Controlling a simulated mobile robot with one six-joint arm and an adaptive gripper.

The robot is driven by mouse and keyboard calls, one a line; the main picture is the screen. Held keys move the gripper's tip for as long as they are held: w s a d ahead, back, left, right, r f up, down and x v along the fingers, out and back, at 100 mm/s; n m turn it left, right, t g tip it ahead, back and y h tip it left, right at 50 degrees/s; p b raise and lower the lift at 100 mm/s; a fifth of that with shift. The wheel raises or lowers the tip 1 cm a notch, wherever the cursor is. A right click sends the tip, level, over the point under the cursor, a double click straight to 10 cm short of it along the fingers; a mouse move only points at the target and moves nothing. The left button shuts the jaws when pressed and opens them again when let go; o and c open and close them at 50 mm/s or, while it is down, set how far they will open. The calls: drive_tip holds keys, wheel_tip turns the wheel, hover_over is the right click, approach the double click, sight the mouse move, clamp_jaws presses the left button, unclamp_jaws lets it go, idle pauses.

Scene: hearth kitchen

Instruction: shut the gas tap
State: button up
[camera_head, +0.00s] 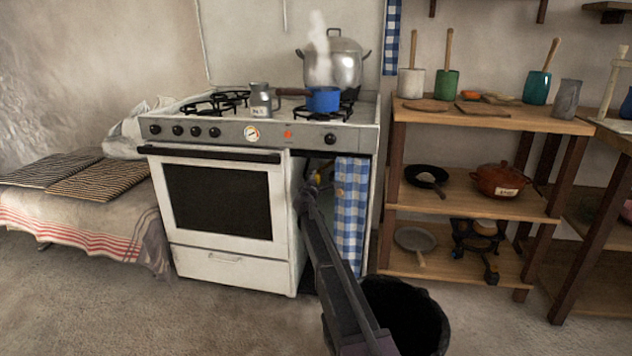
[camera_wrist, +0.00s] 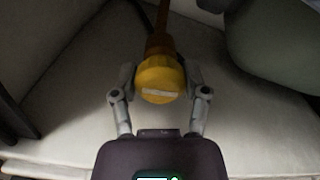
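The gas tap is a round yellow knob (camera_wrist: 160,82) with a pale bar across its face, on a brown stem or pipe (camera_wrist: 158,35) in the wrist view. My gripper (camera_wrist: 161,76) has one finger on each side of the knob; whether the fingers press on it cannot be told. In the head view my gripper (camera_head: 310,187) reaches into the dark opening at the right of the stove, left of the blue checked curtain (camera_head: 350,215). A little yellow of the tap (camera_head: 322,178) shows there. A rounded grey-green body (camera_wrist: 275,45) stands right of the knob.
The white stove (camera_head: 225,250) holds a steaming blue pot (camera_head: 323,100), a tall lidded pot (camera_head: 345,68) and a grey jug (camera_head: 260,98). A black bucket (camera_head: 425,320) stands beside my arm. Wooden shelves (camera_head: 450,262) stand right; a cloth-covered bench (camera_head: 85,215) is left.

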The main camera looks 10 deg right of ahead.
drive_tip(key=o, duration=0.3)
drive_tip(key=shift+w, duration=0.1)
drive_tip(key=shift+o, duration=0.2)
drive_tip(key=v, duration=1.2)
